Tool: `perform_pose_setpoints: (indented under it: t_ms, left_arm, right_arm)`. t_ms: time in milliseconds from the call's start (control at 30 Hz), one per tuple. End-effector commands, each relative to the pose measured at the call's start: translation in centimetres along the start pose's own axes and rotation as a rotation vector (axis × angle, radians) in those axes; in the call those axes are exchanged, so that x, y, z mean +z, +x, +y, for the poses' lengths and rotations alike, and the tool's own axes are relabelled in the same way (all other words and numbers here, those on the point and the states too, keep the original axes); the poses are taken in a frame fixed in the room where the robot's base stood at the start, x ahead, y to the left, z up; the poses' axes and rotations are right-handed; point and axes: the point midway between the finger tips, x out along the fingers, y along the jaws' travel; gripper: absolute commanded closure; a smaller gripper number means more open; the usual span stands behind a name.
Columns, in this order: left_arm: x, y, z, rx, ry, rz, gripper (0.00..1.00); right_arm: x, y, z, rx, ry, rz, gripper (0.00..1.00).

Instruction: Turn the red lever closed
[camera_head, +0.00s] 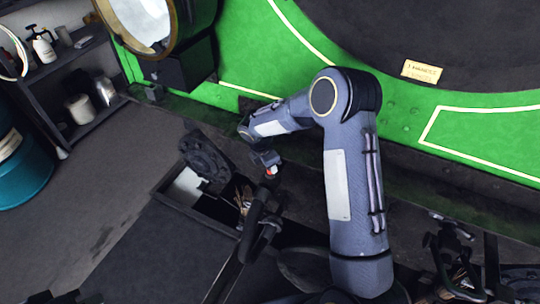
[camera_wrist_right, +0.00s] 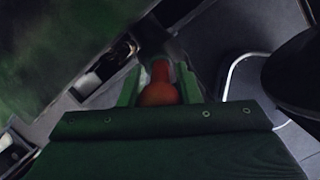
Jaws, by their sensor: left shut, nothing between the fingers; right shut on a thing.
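The red lever (camera_wrist_right: 160,88) shows in the right wrist view as a rounded red-orange handle between the two fingers. My right gripper (camera_wrist_right: 160,76) is shut on it. In the head view, a small red and white bit of the lever (camera_head: 271,171) shows at the tip of my right arm. My right gripper there is small, dark and partly hidden by the wrist. My left gripper (camera_head: 65,297) seems to be the dark shape cut off at the bottom left edge, shut and away from the lever. The lever's base is hidden.
A dark curved bar (camera_head: 258,215) stands just below the lever. An open box (camera_head: 180,205) with a round lid (camera_head: 205,158) is left of it. The green tram wall (camera_head: 260,50) rises behind. Shelves (camera_head: 65,80) and a teal drum (camera_head: 25,175) stand far left. Floor between is clear.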

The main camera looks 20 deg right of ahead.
Motion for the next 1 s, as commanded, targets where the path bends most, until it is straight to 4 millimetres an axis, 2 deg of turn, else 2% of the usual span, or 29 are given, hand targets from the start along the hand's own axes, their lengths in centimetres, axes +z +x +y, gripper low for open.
perform_pose_setpoints:
  t_ms: [33, 533, 567, 600, 633, 867, 1000]
  left_arm:
    - [-0.18, -0.37, 0.17, 0.0, 0.0, 0.0, 1.0]
    - [-0.24, -0.48, 0.22, 0.0, 0.0, 0.0, 1.0]
    - [-0.24, -0.48, 0.22, 0.0, 0.0, 0.0, 1.0]
    - [-0.24, -0.48, 0.22, 0.0, 0.0, 0.0, 1.0]
    - [-0.24, -0.48, 0.22, 0.0, 0.0, 0.0, 1.0]
    - [-0.23, -0.46, 0.21, 0.0, 0.0, 0.0, 1.0]
    - [-0.14, -0.27, 0.12, 0.0, 0.0, 0.0, 1.0]
  right_arm:
    - [0.06, -0.45, 0.33, 0.005, 0.0, 0.008, 1.0]
    - [0.0, -0.32, 0.36, -0.002, 0.0, 0.021, 1.0]
    - [0.01, -0.32, 0.36, -0.002, 0.0, 0.021, 0.67]
    - [0.01, -0.32, 0.36, -0.002, 0.0, 0.021, 0.62]
    - [0.02, -0.31, 0.34, -0.002, 0.0, 0.021, 0.59]
    - [0.0, -0.16, 0.15, -0.008, -0.001, 0.02, 0.59]
    - [0.02, -0.9, 0.21, -0.006, 0.0, 0.019, 0.59]
